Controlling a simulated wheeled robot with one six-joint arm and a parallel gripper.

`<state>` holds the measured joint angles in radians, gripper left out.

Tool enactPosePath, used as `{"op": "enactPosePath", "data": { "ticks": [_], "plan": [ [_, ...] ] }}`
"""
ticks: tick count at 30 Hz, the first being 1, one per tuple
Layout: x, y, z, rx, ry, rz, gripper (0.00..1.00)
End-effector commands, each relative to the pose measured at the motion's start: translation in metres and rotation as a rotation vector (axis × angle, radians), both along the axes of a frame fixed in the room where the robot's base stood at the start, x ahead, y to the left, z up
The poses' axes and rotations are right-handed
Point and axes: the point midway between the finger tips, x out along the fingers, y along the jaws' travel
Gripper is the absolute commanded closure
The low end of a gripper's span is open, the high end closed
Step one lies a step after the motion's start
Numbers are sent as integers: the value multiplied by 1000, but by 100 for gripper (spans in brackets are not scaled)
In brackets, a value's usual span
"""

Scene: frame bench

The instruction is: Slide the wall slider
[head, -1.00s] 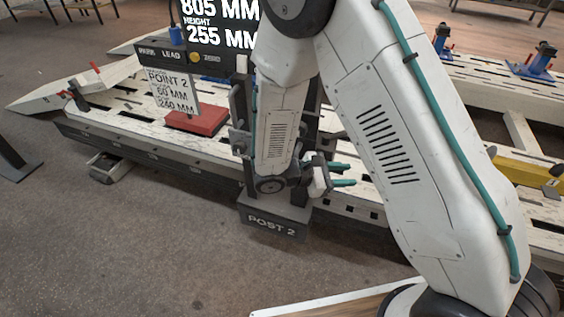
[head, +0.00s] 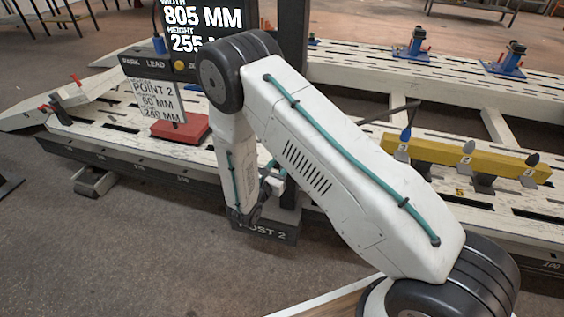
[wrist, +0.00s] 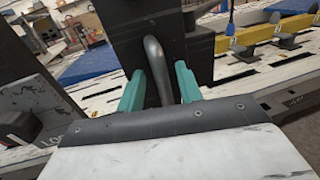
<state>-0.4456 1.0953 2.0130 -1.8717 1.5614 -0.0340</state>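The wall slider appears to be the dark block (wrist: 125,30) with a bent grey metal handle (wrist: 153,52), seen close up in the wrist view. My gripper (wrist: 160,72) has its two teal fingers apart, one on each side of the handle's upright part. A little space seems to show between fingers and handle; contact cannot be told. In the head view a dark post (head: 292,55) rises behind my arm, above a base marked POST 2 (head: 268,232). My arm hides the slider and most of the gripper there.
A dark screen (head: 205,22) stands behind my arm. The concrete floor (head: 110,255) at front left is clear.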

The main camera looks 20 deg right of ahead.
Motion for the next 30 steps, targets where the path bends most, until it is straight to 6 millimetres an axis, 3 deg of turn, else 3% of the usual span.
{"op": "enactPosePath", "data": {
  "ticks": [6,14,18,25,30],
  "plan": [
    [13,-15,0,-1,1,-1,64],
    [14,-16,0,-1,1,0,64],
    [14,-16,0,0,0,0,98],
    [15,-16,6,1,-1,0,100],
    [16,-15,40,2,-5,0,100]
  ]
}}
